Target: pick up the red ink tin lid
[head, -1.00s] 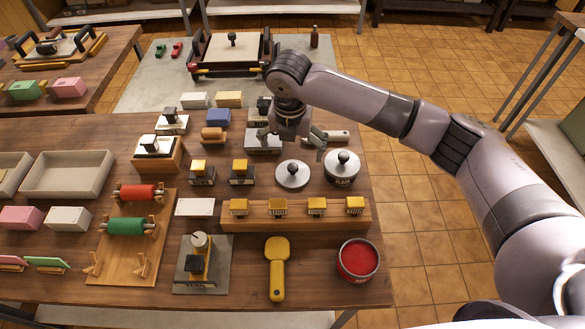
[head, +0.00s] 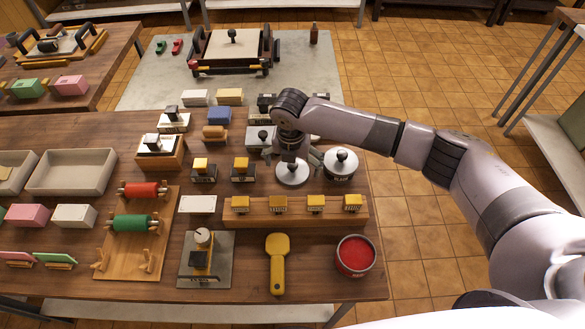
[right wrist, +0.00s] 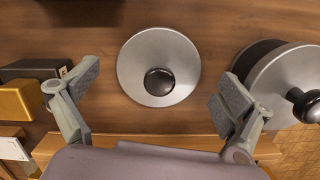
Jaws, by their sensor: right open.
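The red ink tin lid (head: 292,174) is a round silver disc with a black knob, lying flat on the wooden table. In the right wrist view the lid (right wrist: 135,68) lies between my spread fingers, with its knob facing the camera. My right gripper (head: 292,159) is open and empty above the lid; its two fingers (right wrist: 160,82) stand apart on either side and do not touch it. The gripper partly covers the lid's far edge in the head view. The open red ink tin (head: 355,256) stands at the table's front right. My left gripper is not in view.
A black tin with a similar knobbed lid (head: 341,162) stands close on the right, near my right finger. A wooden rack (head: 297,219) with several yellow-topped stamps lies just in front. Stamps (head: 243,170) stand to the left. A yellow scraper (head: 277,265) lies in front.

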